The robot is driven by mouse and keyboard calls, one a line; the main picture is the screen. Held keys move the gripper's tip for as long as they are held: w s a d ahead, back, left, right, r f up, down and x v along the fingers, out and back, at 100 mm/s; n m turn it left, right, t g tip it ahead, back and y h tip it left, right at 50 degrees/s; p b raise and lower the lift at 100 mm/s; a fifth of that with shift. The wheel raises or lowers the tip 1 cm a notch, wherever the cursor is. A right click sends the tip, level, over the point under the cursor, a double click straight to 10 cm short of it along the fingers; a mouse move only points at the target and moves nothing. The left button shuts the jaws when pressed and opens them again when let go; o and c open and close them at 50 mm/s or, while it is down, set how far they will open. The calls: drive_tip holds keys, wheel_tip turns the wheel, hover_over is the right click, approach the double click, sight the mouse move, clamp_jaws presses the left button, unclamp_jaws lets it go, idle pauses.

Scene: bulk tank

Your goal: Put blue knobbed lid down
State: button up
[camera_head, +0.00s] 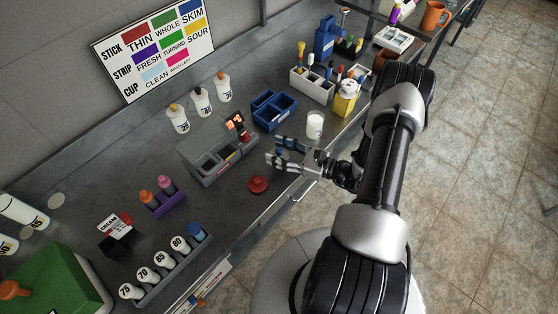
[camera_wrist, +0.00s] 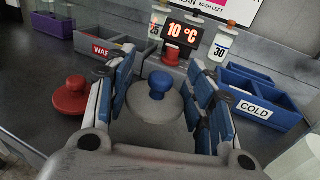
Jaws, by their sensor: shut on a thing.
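The blue knobbed lid (camera_wrist: 155,105) is a grey disc with a round blue knob on top. In the wrist view it sits between the two blue-padded fingers of my gripper (camera_wrist: 162,80), which is shut on it. In the head view my gripper (camera_head: 283,152) is over the front part of the bench, right of the grey compartment box, and the lid is mostly hidden by the fingers. I cannot tell whether the lid touches the bench.
A red knobbed lid (camera_head: 258,185) lies left of my gripper. The grey box (camera_head: 210,172) with a red label stands behind it, near the 10 °C display (camera_wrist: 184,36). A blue COLD caddy (camera_head: 273,111) and a white cup (camera_head: 315,125) are close to the right.

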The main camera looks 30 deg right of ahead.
drive_tip(key=shift+f+b, duration=0.55)
drive_tip(key=shift+f, duration=1.65)
drive_tip(key=shift+f, duration=0.25)
drive_tip(key=o, duration=0.9)
drive_tip(key=shift+r, duration=0.1)
drive_tip(key=shift+c, duration=0.2)
